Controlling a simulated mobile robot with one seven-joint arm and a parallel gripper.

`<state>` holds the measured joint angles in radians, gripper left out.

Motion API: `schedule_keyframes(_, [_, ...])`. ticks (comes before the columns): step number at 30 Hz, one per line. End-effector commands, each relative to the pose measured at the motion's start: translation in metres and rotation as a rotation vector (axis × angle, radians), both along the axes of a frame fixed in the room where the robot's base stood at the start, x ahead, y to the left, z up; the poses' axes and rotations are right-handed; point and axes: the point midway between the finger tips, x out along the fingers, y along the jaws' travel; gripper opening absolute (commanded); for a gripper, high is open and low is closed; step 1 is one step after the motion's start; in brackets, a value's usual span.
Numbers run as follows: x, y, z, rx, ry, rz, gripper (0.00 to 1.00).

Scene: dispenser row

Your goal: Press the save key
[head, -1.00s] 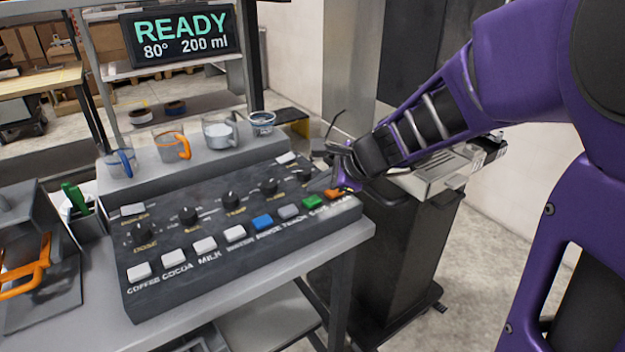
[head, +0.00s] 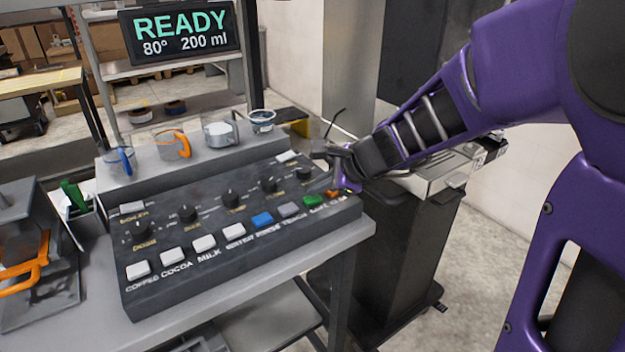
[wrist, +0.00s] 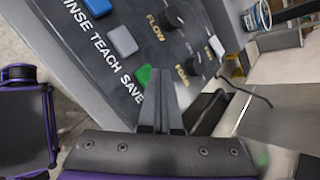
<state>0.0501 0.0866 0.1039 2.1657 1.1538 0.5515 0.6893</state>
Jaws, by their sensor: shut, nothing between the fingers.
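The save key is the green key (head: 312,201) near the right end of the front row on the dark sloped panel (head: 205,265). In the wrist view the green key (wrist: 143,75) shows beside the printed word SAVE, partly covered by my fingers. My gripper (head: 334,186) is shut and empty. In the wrist view my fingertips (wrist: 160,75) appear just to the right of the green key. In the head view they are near the orange key (head: 332,194), which they partly cover. I cannot tell whether the fingertips touch the panel.
The grey teach key (head: 289,209) and blue rinse key (head: 262,219) lie left of the green one, then several white keys. Black knobs (head: 269,184) stand behind the row. Cups (head: 219,134) stand on the ledge behind. A display (head: 181,33) reads READY, 80°, 200 ml.

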Motion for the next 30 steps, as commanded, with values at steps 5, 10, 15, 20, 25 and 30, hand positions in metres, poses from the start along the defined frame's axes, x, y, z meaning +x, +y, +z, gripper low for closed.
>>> schedule_keyframes(5, [0.0000,0.0001,-0.0013,0.000,0.000,0.000,0.00])
schedule_keyframes(10, [0.0000,0.0000,-0.0034,0.000,0.001,0.001,0.00])
schedule_keyframes(15, [0.0000,0.0001,-0.0053,0.001,0.000,0.000,0.00])
schedule_keyframes(20, [-0.0001,0.0000,-0.0074,0.000,0.000,0.000,0.00])
schedule_keyframes(25, [-0.0001,-0.0001,-0.0096,0.000,0.001,0.001,0.00])
schedule_keyframes(30, [-0.0002,-0.0002,-0.0098,0.000,0.000,0.000,0.00])
